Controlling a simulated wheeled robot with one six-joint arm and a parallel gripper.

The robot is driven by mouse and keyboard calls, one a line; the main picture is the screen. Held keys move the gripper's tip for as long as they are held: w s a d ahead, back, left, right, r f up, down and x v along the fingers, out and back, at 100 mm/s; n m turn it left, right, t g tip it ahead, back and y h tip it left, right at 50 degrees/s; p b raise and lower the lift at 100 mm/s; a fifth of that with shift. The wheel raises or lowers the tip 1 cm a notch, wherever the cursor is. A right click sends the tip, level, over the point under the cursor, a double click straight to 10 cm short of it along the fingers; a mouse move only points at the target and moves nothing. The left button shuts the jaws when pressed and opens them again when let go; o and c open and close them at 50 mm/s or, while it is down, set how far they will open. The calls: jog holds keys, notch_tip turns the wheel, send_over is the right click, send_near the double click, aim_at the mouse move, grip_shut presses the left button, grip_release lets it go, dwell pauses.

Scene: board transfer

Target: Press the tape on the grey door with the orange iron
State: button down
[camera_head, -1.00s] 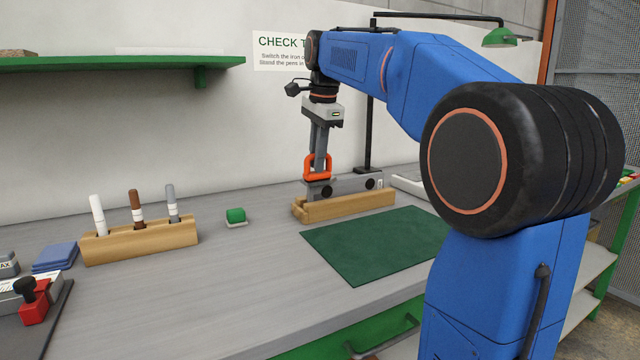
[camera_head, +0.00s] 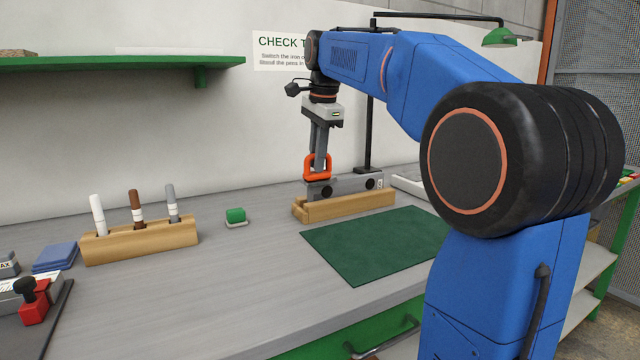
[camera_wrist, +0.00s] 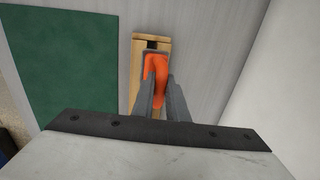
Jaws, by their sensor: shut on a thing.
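The grey door (camera_head: 347,187) stands on edge in a long wooden holder (camera_head: 346,205) on the bench, with two dark round cups in its face. The orange iron (camera_head: 317,168) is at the left end of the door's top edge; it also shows in the wrist view (camera_wrist: 158,68). My gripper (camera_head: 319,155) points down and is shut on the iron's orange handle. Whether the iron's underside touches the door is too small to tell. I cannot make out the tape. In the wrist view, my gripper (camera_wrist: 157,88) and the iron hide most of the door.
A dark green mat (camera_head: 375,245) lies in front of the holder. To the left are a small green block (camera_head: 236,214), a wooden pen rack (camera_head: 140,242) with three pens, blue pads (camera_head: 55,257) and a red stamp (camera_head: 33,303). A black lamp post (camera_head: 369,135) stands behind the door.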

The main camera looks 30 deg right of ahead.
jog(key=shift+r, duration=4)
